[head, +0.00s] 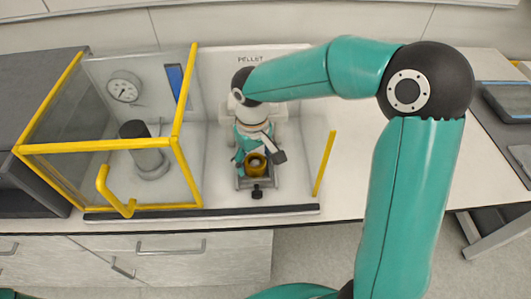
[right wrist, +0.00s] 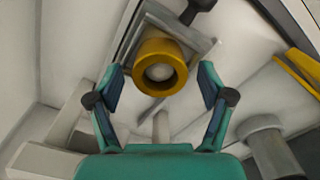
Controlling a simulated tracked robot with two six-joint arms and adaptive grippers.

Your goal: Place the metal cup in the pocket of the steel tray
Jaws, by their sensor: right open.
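The metal cup (head: 256,164) is a short brass-yellow cup with a round open top. It appears upright on the steel tray (head: 243,183), a small grey plate with a black knob at its front. In the right wrist view the cup (right wrist: 160,66) shows its opening, with something pale inside, over the squared tray edge (right wrist: 207,45). I cannot tell whether the cup sits in the tray's pocket, as its base is hidden. My right gripper (right wrist: 161,76) is open, its fingers on either side of the cup, apart from it. My left gripper is out of view.
The tray belongs to a white station marked PELLET (head: 215,75). A yellow-framed clear enclosure (head: 178,150) with a gauge (head: 124,87) stands close on the left. A yellow upright edge (head: 325,163) borders the right. White bench (head: 345,190) beyond it is clear.

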